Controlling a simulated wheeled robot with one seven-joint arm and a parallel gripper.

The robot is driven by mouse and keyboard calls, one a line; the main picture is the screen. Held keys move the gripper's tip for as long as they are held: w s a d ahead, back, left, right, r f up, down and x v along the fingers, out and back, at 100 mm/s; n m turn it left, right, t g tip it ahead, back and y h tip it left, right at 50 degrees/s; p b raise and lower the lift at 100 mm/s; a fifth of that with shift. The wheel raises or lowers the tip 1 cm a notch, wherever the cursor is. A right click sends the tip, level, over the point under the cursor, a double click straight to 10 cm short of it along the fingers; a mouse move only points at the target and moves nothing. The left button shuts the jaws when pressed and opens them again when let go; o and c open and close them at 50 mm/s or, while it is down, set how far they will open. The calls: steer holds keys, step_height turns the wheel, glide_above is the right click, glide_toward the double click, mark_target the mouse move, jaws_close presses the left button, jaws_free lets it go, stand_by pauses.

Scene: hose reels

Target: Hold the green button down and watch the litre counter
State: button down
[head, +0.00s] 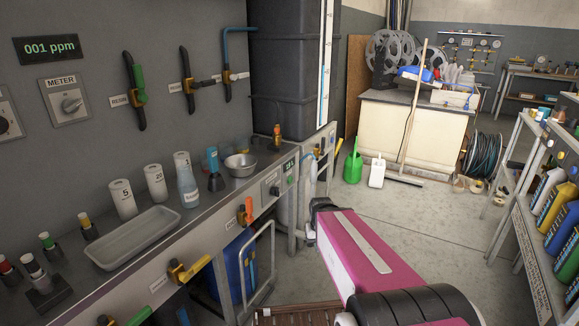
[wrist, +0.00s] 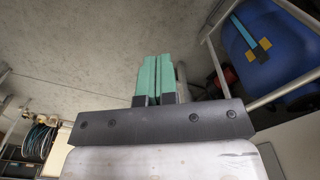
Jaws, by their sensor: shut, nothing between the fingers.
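A small control panel on the bench front, in the head view, carries a dark litre counter (head: 289,165) with green digits too small to read surely. A small green button (head: 290,180) sits just below it, beside a dark round knob. My gripper (head: 311,236) is at the far end of my pink arm, below and to the right of this panel and apart from it. Its fingers are hard to make out there. In the wrist view its two teal fingers (wrist: 155,78) are together, with nothing between them. The wrist view shows neither button nor counter.
The steel bench (head: 215,200) holds a tray (head: 133,240), bottles and a metal bowl (head: 240,165). Orange and yellow valve handles stick out from its front. A blue drum (head: 233,265) and a metal trolley frame stand below. Shelves (head: 535,215) line the right; the middle floor is clear.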

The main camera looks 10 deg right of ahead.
mark_target(291, 180)
steer(key=shift+w, duration=0.1)
steer(key=w+d+f+n+t+h, duration=0.15)
steer(key=w+t, duration=0.25)
steer(key=w, duration=0.6)
steer(key=w+d+n+t, duration=0.2)
steer(key=w+d+t, duration=0.15)
steer(key=w, duration=0.55)
steer(key=w+r+n+t+y, duration=0.4)
steer(key=w+n+t, duration=0.4)
steer(key=w+t, duration=0.3)
steer(key=shift+w+a+r, duration=0.15)
steer(key=shift+w+r, duration=0.4)
steer(key=shift+w, duration=1.15)
steer(key=w+a, duration=0.5)
steer(key=a, duration=0.2)
steer(key=shift+w+a, duration=0.15)
steer(key=shift+w, duration=0.05)
steer(key=shift+w+a, duration=0.15)
steer(key=shift+a, duration=0.1)
